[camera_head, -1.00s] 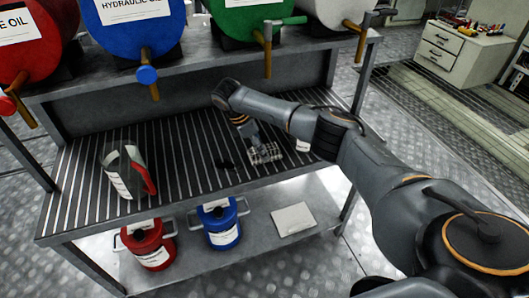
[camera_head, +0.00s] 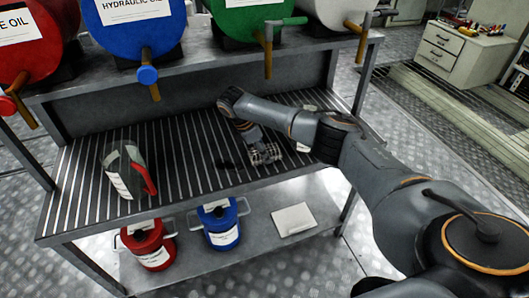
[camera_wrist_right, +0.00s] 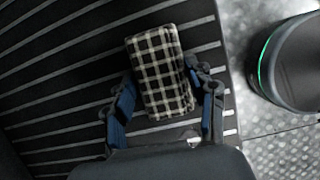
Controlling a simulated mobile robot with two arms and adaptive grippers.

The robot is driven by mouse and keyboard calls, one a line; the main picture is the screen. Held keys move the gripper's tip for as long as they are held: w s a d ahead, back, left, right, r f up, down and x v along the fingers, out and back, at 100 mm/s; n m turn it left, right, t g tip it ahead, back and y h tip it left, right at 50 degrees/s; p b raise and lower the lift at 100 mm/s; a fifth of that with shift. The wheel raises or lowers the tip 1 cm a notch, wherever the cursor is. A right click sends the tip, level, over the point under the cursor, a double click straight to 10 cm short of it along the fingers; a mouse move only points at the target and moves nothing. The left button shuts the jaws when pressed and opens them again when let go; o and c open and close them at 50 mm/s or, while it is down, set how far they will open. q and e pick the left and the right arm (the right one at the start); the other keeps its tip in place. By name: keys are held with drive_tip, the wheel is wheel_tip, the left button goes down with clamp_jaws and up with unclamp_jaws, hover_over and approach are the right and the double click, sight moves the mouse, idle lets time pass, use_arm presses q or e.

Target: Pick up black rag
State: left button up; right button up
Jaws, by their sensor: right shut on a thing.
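The black rag (camera_head: 268,156) is a folded black-and-white checked cloth at the right part of the slatted rack shelf. In the right wrist view the rag (camera_wrist_right: 160,72) lies lengthwise between the two fingers. My right gripper (camera_head: 258,148) reaches down to it from above. In the wrist view my right gripper (camera_wrist_right: 162,88) is shut on the rag, with one finger against each long side. I cannot tell whether the rag is clear of the slats. My left gripper is not in view.
A grey jug with a red handle (camera_head: 133,170) stands on the slats at left. Large oil drums with taps, such as the blue drum (camera_head: 135,30), sit above. Red (camera_head: 148,243) and blue (camera_head: 222,228) cans stand on the lower shelf. Bare slats lie between jug and rag.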

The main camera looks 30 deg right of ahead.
sight(252, 151)
drive_tip(key=shift+r, duration=0.15)
drive_tip(key=shift+r, duration=0.3)
drive_tip(key=a, duration=0.2)
drive_tip(key=w+a+r, duration=0.1)
drive_tip(key=a, duration=0.1)
drive_tip(key=shift+w+r+b, duration=0.1)
drive_tip(key=shift+b, duration=0.25)
wheel_tip(252, 151, up, 13)
